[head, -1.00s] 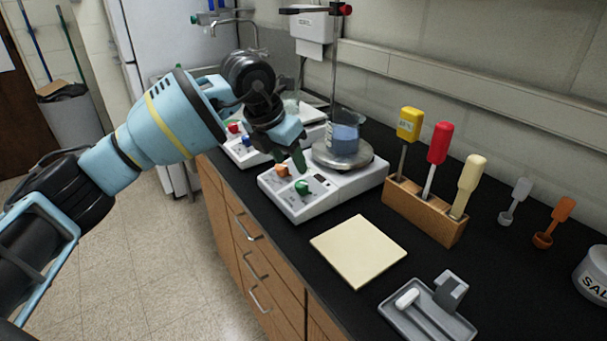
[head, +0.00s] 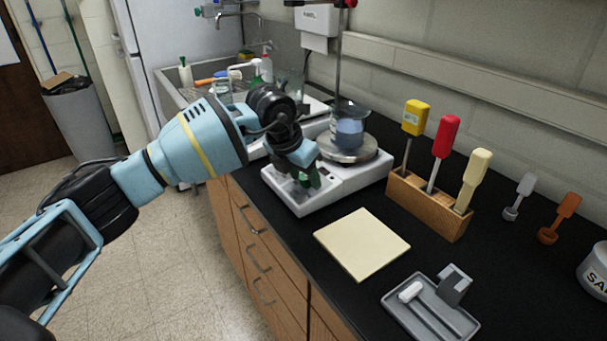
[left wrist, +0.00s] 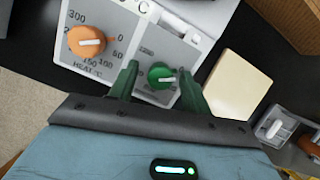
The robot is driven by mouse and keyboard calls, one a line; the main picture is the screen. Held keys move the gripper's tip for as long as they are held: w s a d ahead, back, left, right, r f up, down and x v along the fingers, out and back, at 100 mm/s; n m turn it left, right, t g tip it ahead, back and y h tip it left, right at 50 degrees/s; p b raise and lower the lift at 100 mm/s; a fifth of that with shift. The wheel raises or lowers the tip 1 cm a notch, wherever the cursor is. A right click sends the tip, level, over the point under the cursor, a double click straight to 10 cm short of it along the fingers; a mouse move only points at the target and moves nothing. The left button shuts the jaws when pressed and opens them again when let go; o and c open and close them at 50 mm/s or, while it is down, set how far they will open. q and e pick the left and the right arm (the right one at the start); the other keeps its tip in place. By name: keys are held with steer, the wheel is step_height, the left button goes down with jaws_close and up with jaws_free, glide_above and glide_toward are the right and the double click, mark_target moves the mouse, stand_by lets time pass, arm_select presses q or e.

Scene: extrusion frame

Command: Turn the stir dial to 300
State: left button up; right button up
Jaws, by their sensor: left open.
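The stirring hotplate (head: 345,185) stands on the black counter with a beaker of blue liquid (head: 349,130) on its round plate. In the left wrist view, a green dial (left wrist: 162,75) with a white pointer is on its front panel, beside an orange dial (left wrist: 87,42) marked HEAT °C. My left gripper (head: 303,190) is over the hotplate's front and hides most of the dials in the head view. In the left wrist view its green fingers (left wrist: 158,82) are open, one on each side of the green dial. Contact cannot be told.
A cream pad (head: 362,244) lies in front of the hotplate. A wooden rack (head: 428,207) with several coloured-handled tools stands to the right, and a grey tray (head: 430,312) is at the front. A sink area is behind my left arm.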

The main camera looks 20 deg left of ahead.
arm_select(q)
steer(key=c, duration=1)
arm_select(e)
steer(key=shift+s+f, duration=0.1)
steer(key=shift+f, duration=0.05)
arm_select(q)
steer(key=shift+m, duration=0.3)
steer(key=m+h, duration=0.1)
steer(key=m, duration=0.4)
steer(key=shift+f+m+g, duration=0.1)
steer(key=shift+m+g, duration=0.2)
steer(key=shift+g, duration=0.1)
steer(key=m+b, duration=0.1)
steer(key=m, duration=0.2)
steer(key=shift+w+g, duration=0.1)
steer(key=shift+g, duration=0.2)
steer(key=shift+a+m, duration=0.1)
steer(key=shift+m, duration=1.2)
arm_select(e)
steer(key=shift+s+f, duration=0.35)
steer(key=shift+f, duration=0.5)
arm_select(q)
steer(key=shift+b, duration=0.3)
arm_select(e)
steer(key=shift+s+a, duration=0.1)
steer(key=shift+s, duration=0.15)
